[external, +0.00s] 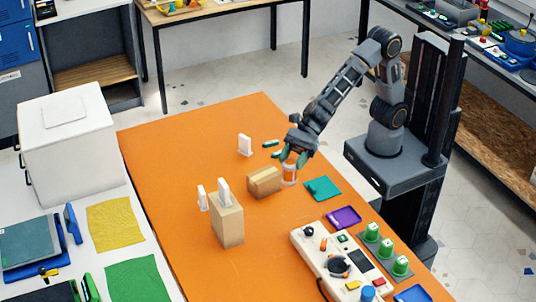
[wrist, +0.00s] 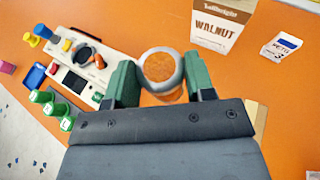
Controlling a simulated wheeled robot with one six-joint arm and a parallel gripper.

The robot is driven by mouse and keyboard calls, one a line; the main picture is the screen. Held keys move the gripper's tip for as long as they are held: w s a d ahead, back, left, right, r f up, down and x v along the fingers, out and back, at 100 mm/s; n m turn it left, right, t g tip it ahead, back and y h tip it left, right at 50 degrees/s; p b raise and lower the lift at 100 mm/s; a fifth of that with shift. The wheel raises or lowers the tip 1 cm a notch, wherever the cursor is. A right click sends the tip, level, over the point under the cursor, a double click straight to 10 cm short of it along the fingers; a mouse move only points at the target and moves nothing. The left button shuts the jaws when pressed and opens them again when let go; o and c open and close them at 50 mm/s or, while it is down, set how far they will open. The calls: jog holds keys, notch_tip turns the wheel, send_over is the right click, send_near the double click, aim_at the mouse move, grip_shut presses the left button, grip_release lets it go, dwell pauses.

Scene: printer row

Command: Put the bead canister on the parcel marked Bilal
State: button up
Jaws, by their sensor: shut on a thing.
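The bead canister (external: 289,174) is a small clear jar with orange contents and a pale rim. My gripper (external: 293,160) is shut on it, with a green finger on each side. In the wrist view the canister (wrist: 161,67) sits between the fingers of my gripper (wrist: 160,82). I cannot tell whether it touches the orange table. A low cardboard parcel (external: 264,181) lies just left of it. No name Bilal is readable in either view.
The wrist view shows a panel reading WALNUT (wrist: 215,27). A teal pad (external: 322,188), a purple tray (external: 343,217) and a control panel (external: 318,250) lie right. The table's far left is clear.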

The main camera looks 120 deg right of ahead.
jog(key=s+d+r+m+t+h, duration=0.15)
jog(key=d+r, duration=0.25)
jog(key=d, duration=0.4)
jog(key=s+d+r, duration=0.3)
jog(key=d, duration=0.4)
jog(key=s+d+p, duration=0.1)
jog(key=s+d, duration=0.2)
jog(key=s, duration=0.1)
jog(key=n+g+y, duration=0.2)
send_over(266, 171)
notch_tip(266, 171, down, 12)
jog(key=shift+a+f+t+b, duration=0.1)
jog(key=shift+f+t+b, duration=0.2)
jog(key=shift+f, duration=1.15)
jog(key=shift+f, duration=0.1)
